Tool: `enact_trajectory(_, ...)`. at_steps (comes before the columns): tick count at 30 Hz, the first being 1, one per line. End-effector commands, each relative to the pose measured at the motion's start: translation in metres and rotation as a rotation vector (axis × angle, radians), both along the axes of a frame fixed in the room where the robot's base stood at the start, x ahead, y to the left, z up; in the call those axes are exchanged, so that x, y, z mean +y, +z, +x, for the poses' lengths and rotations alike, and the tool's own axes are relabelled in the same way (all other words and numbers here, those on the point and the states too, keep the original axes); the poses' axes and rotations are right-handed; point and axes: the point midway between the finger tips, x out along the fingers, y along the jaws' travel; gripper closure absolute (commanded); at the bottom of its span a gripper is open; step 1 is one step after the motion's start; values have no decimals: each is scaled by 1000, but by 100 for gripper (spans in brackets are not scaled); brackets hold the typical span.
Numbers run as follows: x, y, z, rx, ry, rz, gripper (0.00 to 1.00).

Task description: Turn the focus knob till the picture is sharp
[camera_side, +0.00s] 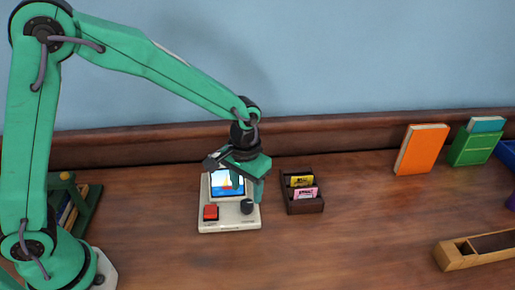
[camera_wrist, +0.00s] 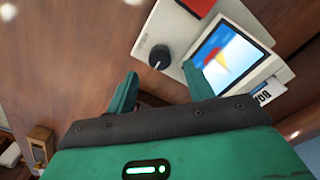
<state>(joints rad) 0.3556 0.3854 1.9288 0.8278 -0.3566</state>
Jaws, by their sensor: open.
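A cream viewer (camera_side: 230,225) stands on the wooden surface, with a lit screen (camera_side: 227,183), a red button (camera_side: 211,213) at front left and a black focus knob (camera_side: 247,206) at front right. In the wrist view the knob (camera_wrist: 160,57) shows a pale pointer mark and lies beyond my fingertips. My gripper (camera_side: 249,186) is over the viewer, above and behind the knob. In the wrist view its two green fingers (camera_wrist: 160,84) are apart and empty, not around the knob.
A dark box (camera_side: 303,205) with yellow and pink cards stands just right of the viewer. An orange book (camera_side: 422,149) and a green box (camera_side: 474,146) stand at the far right. A wooden tray (camera_side: 470,252) lies at front right. The surface between is clear.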

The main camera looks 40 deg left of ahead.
Motion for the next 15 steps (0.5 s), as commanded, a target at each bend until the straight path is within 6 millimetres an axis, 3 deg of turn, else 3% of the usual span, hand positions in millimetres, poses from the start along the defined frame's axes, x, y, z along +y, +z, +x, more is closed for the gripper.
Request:
enact_trajectory(7,0,-31,0,2,0,1,48)
enact_trajectory(15,0,-45,0,0,0,0,48)
